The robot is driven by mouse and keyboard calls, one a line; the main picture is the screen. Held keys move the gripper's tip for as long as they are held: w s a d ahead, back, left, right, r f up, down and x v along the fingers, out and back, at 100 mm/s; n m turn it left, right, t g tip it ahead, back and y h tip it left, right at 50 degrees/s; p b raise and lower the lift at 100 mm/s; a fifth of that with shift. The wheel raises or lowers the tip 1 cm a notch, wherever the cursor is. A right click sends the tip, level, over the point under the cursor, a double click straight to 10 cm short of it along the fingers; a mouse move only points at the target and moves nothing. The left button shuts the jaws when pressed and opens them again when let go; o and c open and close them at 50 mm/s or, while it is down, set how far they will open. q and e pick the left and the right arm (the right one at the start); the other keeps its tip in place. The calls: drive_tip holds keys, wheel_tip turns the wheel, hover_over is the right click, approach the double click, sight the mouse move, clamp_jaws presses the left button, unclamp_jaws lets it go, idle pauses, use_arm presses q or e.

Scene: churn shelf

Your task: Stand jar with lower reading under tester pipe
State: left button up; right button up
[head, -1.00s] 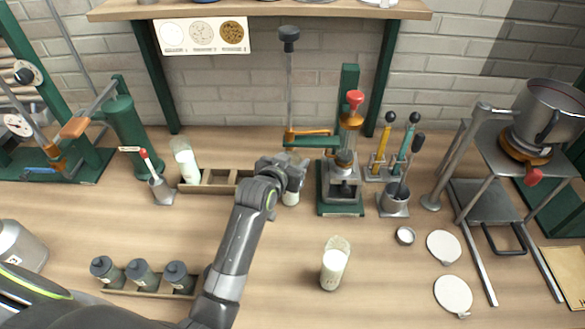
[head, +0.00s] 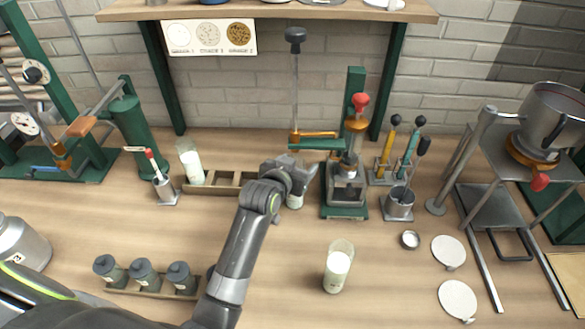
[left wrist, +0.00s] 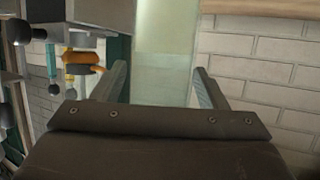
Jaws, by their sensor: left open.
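My left gripper (head: 297,180) is open around a pale glass jar (head: 295,200), which stands on the bench left of the tester. In the left wrist view the jar (left wrist: 165,65) shows between the two open fingers (left wrist: 160,85); I cannot tell whether they touch it. A second jar with white contents (head: 191,163) stands in the left end of a wooden rack (head: 225,181). A third jar, partly filled with white (head: 337,268), stands alone at the front. The tester stand (head: 345,195) is green, with a red knob and an amber cylinder. No jar reading is legible. My right gripper is out of view.
A tall rod with a black knob (head: 295,38) rises behind my gripper. Tools with yellow and teal handles (head: 390,145) and a metal cup (head: 399,204) stand right of the tester. Lidded canisters (head: 145,274) are at front left.

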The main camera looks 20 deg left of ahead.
use_arm(q)
drive_tip(key=b+v, duration=0.1)
drive_tip(key=v, duration=1.1)
drive_tip(key=shift+a+r, duration=0.1)
